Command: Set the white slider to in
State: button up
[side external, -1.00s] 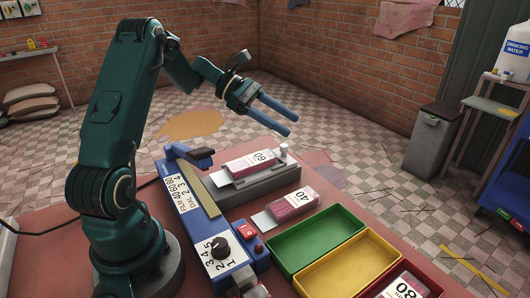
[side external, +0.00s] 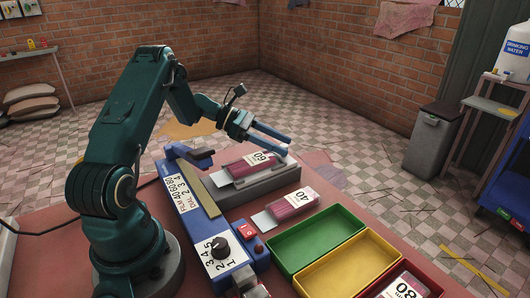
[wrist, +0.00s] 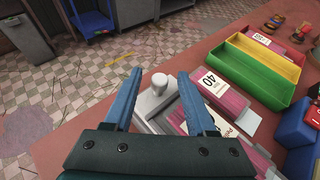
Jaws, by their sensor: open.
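The white slider (wrist: 159,90) is a short upright round knob on a pale plate, at the end of the grey block (side external: 262,184). In the wrist view it shows between my two blue fingers, near their tips. In the side view my fingers cover it. My gripper (side external: 289,147) is open and empty, and it also shows in the wrist view (wrist: 160,73). Its fingers are at the knob's end of the block; I cannot tell whether they touch the knob. A pink pack marked 60 (side external: 252,164) lies on the block.
A pink pack marked 40 (side external: 293,202) lies beside the block. A blue machine (side external: 194,205) with a dial (side external: 220,247) and a red switch (side external: 246,232) stands near my base. Green (side external: 276,250), yellow (side external: 350,262) and red (side external: 428,280) trays stand to the right.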

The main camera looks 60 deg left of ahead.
grip_shut()
dwell(1.4)
